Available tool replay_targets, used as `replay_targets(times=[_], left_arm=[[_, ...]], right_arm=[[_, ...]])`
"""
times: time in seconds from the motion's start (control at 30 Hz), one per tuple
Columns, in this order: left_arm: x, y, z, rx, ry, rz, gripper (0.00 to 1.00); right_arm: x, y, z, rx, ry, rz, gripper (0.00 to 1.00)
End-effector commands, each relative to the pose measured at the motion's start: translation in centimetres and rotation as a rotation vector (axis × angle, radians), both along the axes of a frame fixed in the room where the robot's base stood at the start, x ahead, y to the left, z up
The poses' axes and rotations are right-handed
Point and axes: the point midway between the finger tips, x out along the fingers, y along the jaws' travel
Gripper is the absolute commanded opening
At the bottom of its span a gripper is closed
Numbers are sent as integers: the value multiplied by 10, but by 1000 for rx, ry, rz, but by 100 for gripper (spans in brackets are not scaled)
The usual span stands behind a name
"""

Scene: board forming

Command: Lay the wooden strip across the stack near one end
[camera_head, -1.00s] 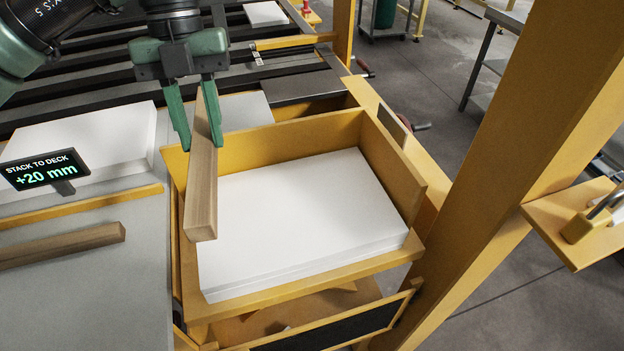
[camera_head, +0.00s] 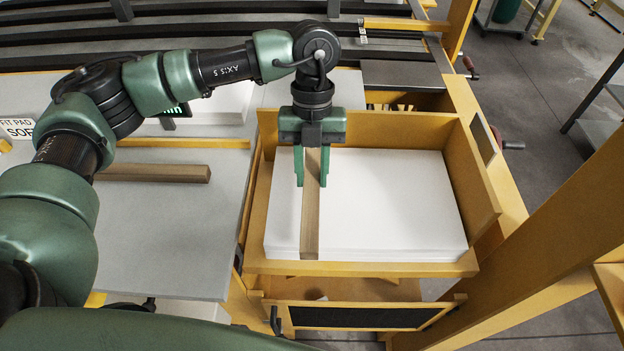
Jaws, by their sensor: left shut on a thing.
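The wooden strip (camera_head: 311,220) is a light brown square bar. My left gripper (camera_head: 312,178) is shut on it near its far part, one green finger on each side. The strip points from back to front over the left part of the white sheet stack (camera_head: 395,205), its near end at the stack's front edge. I cannot tell whether it touches the top sheet or hangs just above it. The stack sits in a yellow open-fronted tray (camera_head: 360,268). My right gripper is not in view.
A second wooden strip (camera_head: 155,173) lies on the grey table (camera_head: 165,235) at the left. A display is mostly hidden behind my left arm. The tray's yellow walls stand at the back and right. A yellow post (camera_head: 530,225) rises at the right.

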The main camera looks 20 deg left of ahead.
Motion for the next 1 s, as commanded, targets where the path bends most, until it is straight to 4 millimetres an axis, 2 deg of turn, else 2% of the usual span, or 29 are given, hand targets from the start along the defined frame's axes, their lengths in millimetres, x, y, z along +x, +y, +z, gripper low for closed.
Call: replay_targets(times=[0.3, 0.67, 0.7, 0.77, 1.0], left_arm=[[-1, 0, -38, 2, 1, -1, 0], [0, 0, -46, 1, -1, 0, 0], [0, 0, -45, 1, -1, 0, 37], [0, 0, -44, 1, 0, 0, 50], [0, 0, -44, 2, 1, -1, 50]], right_arm=[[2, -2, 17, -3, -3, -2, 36], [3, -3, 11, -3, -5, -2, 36], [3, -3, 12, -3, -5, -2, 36], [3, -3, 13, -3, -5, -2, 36], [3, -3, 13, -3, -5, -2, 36]])
